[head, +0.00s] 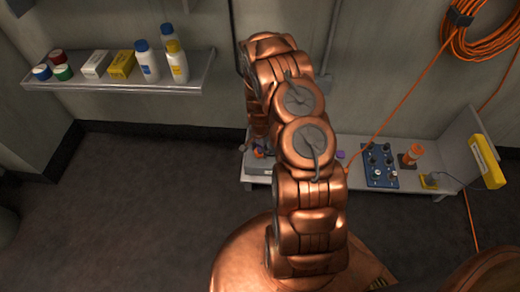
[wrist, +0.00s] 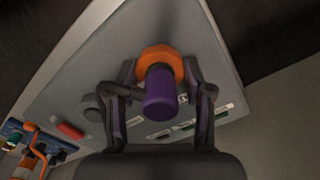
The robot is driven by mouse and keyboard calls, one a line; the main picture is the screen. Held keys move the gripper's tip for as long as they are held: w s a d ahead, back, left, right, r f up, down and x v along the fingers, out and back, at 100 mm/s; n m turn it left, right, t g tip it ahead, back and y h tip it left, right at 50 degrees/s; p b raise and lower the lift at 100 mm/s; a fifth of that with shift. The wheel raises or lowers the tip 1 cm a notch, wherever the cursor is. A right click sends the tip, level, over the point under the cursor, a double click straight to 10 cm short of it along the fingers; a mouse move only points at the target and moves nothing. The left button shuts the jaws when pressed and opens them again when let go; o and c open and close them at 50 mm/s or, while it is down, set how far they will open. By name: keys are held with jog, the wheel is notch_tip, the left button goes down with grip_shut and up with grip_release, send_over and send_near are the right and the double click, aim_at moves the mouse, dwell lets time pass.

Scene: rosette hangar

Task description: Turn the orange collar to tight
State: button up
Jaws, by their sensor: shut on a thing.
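The orange collar (wrist: 160,60) is a ring on a grey panel (wrist: 75,80) in the wrist view. A purple cylinder (wrist: 160,98) stands out from its middle toward the camera. My gripper (wrist: 160,74) has one finger on each side, with the tips at the collar's sides, shut on it. The purple cylinder lies between the fingers. White labels (wrist: 185,127) on the panel are too small to read.
Beside the collar are a dark knob (wrist: 92,108) and a red button (wrist: 70,131). The head view shows a low bench with a blue panel (head: 379,166), an orange cylinder (head: 413,153) and a yellow box (head: 488,162). A wall shelf (head: 130,84) holds bottles and boxes.

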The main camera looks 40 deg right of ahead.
jog(key=o, duration=1.2)
jog(key=shift+c, duration=0.2)
jog(key=shift+r, duration=0.15)
jog(key=shift+r, duration=5.9)
